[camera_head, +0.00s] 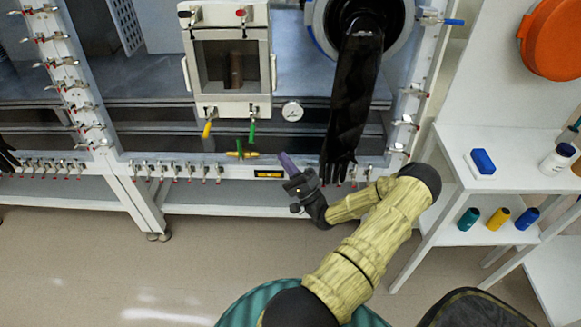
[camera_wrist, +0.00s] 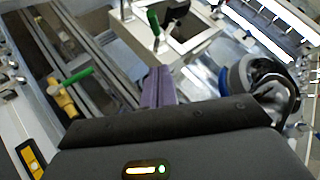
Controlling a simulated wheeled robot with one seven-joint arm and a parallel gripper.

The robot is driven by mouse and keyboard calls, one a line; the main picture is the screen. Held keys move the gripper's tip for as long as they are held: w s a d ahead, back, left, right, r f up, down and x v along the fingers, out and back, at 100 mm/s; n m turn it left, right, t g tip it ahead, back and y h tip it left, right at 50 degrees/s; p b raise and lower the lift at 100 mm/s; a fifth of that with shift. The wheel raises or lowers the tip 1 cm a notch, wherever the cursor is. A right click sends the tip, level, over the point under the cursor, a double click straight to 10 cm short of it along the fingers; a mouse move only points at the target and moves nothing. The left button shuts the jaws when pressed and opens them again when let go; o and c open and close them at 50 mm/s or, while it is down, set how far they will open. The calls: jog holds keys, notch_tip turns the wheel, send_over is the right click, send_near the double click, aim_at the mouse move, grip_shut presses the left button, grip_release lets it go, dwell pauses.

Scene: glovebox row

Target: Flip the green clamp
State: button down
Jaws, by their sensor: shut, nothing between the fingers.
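The green clamp (camera_head: 252,131) has a green handle and sits at the lower right corner of the white box door. Its handle hangs downward from the door's edge. In the wrist view the green clamp (camera_wrist: 154,24) shows at the top, ahead of the fingers. My gripper (camera_head: 284,156) has purple fingers and is below and to the right of the clamp, apart from it. In the wrist view my gripper (camera_wrist: 158,72) is shut and empty.
A yellow-bodied valve with a green lever (camera_head: 241,154) is on the rail left of my gripper. A yellow-handled clamp (camera_head: 207,129) is at the door's lower left. A round gauge (camera_head: 292,111) and a hanging black glove (camera_head: 350,110) are to the right.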

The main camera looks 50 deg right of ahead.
aim_at(252, 131)
jog(key=w+a+r+p, duration=0.2)
jog(key=w+r, duration=0.3)
jog(key=shift+w+a, duration=0.4)
jog(key=shift+a+r+m, duration=0.1)
jog(key=shift+r+m, duration=0.15)
jog(key=shift+m, duration=0.05)
